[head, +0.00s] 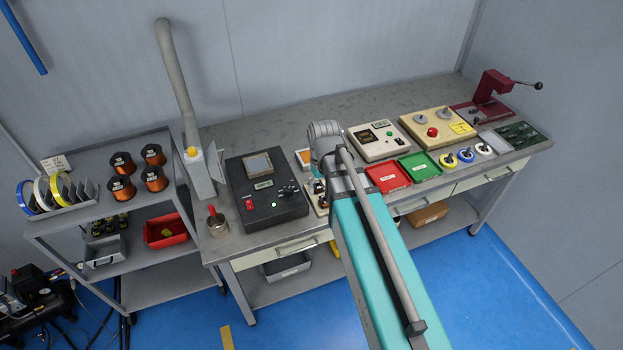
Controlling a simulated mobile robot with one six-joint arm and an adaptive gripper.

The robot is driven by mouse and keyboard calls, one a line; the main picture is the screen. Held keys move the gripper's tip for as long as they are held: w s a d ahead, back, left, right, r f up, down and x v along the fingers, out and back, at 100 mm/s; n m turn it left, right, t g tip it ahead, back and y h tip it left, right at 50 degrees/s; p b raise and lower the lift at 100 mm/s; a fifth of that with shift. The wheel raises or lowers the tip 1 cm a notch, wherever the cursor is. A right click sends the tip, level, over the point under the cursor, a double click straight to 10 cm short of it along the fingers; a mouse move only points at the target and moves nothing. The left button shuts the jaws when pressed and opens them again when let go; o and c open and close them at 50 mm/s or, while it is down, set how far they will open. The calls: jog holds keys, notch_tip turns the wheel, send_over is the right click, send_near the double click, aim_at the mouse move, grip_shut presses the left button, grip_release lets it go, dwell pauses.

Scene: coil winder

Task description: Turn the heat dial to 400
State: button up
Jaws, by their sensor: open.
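A black heating unit (240,180) sits on the left part of the bench, with a square grey-brown panel or bath on top. Its front slope carries a small greenish display (263,184), a red switch (249,204) and a lit green lamp. A dark dial (288,190) is at the right of this slope; its pointer and scale are too small to read. My arm reaches in from the bottom, and its grey joint stands just right of the unit. My gripper is hidden behind my arm, so its distance to the dial cannot be told.
A grey fume hose (176,80) and a red-handled pot (216,220) stand left of the unit. Right of my arm are a cream instrument (380,140), a red tray (387,178), a green tray (419,166) and several spools. A shelf cart (60,225) adjoins the bench.

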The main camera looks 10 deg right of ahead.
jog(key=s+d+f+m+b, duration=0.2)
jog(key=s+d+m, duration=0.1)
jog(key=s, duration=0.4)
jog(key=shift+d+f+m, duration=0.35)
jog(key=shift+d+m, duration=0.05)
jog(key=shift+d, duration=0.5)
